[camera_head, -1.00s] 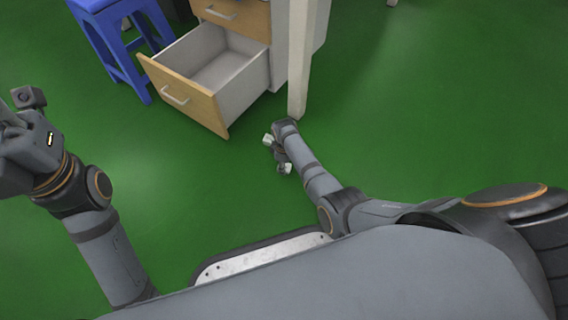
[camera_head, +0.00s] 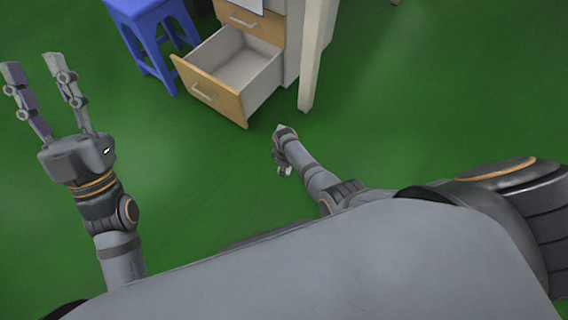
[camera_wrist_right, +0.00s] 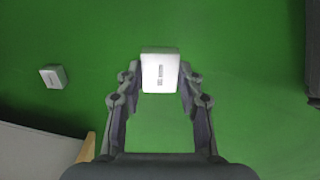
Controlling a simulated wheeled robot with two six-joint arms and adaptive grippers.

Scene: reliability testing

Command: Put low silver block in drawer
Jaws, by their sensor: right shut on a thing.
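A silver-white block (camera_wrist_right: 160,62) with dark print on its face is between the fingertips of my right gripper (camera_wrist_right: 160,76), which is shut on it. In the head view my right wrist hides most of this gripper and block. The lower drawer (camera_head: 208,90) of the wooden-fronted cabinet is pulled out, and its visible inside is empty. My right arm's end is in front of the drawer's right side, outside it. My left gripper (camera_head: 32,68) is open and empty, at the far left with its fingers spread.
A blue stool (camera_head: 150,38) stands left of the cabinet. A pale table leg (camera_head: 312,65) stands just right of it. Green floor is clear to the right.

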